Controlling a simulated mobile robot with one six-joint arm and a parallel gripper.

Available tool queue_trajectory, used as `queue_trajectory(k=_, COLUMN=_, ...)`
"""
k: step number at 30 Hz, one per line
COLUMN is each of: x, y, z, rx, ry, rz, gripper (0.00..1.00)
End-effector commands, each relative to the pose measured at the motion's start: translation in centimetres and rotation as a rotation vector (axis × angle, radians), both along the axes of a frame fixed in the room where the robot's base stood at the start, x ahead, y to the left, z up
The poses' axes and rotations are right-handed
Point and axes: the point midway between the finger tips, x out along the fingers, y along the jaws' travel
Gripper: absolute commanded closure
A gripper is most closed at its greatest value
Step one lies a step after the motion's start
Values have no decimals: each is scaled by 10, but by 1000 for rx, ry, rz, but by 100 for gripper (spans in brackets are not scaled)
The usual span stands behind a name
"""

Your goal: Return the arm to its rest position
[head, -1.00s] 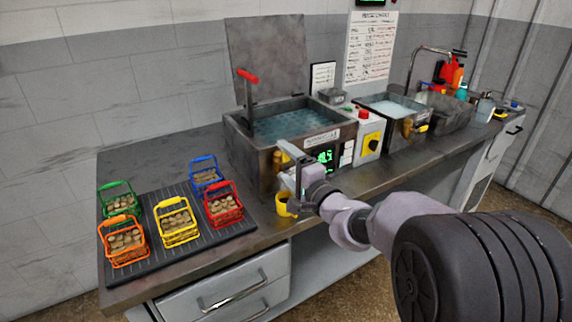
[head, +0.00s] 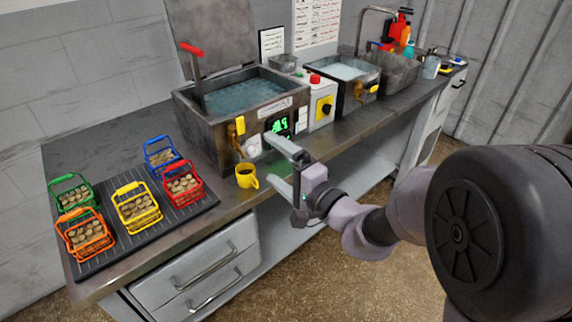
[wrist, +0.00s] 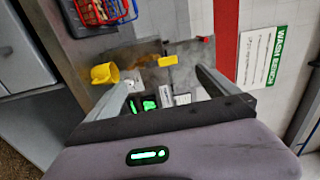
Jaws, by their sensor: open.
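My gripper (head: 284,168) is open and empty in the head view. It hangs in front of the bench's front edge, to the right of a yellow mug (head: 246,176). My arm reaches in from the right. In the wrist view my two fingers (wrist: 170,88) stand apart with nothing held between them. The grey bath unit (head: 205,135) with its green display lies behind my gripper, and its lid stands raised.
Several wire baskets of brown pieces stand on a dark ribbed mat (head: 200,208) at the left. A control box (head: 322,100), a second bath (head: 350,85) and a sink (head: 395,75) line the bench rightward. Drawers (head: 205,270) sit below. Open floor lies at the front right.

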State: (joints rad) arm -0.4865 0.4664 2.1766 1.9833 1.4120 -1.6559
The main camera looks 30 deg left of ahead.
Motion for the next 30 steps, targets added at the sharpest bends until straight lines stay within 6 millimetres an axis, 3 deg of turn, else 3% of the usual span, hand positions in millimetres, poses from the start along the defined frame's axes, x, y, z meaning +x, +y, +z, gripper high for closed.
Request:
queue_trajectory(k=3, x=-9, y=-23, z=1, rx=0, ry=1, rz=-2, gripper=1)
queue_trajectory(k=6, x=-13, y=-33, z=0, rx=1, ry=0, rz=-1, gripper=1)
queue_trajectory(k=22, x=-21, y=-37, z=6, rx=-3, ry=4, rz=25, gripper=1)
queue_trajectory(k=23, x=-29, y=-40, z=14, rx=-11, ry=8, rz=55, gripper=1)
queue_trajectory(k=26, x=-88, y=-64, z=42, rx=-130, ry=49, rz=227, gripper=1)
queue_trajectory(k=27, x=-118, y=-84, z=45, rx=-238, ry=75, rz=287, gripper=1)
queue_trajectory(k=29, x=-156, y=-128, z=34, rx=-449, ry=117, rz=310, gripper=1)
queue_trajectory(k=30, x=-173, y=-162, z=22, rx=-600, ry=141, rz=276, gripper=1)
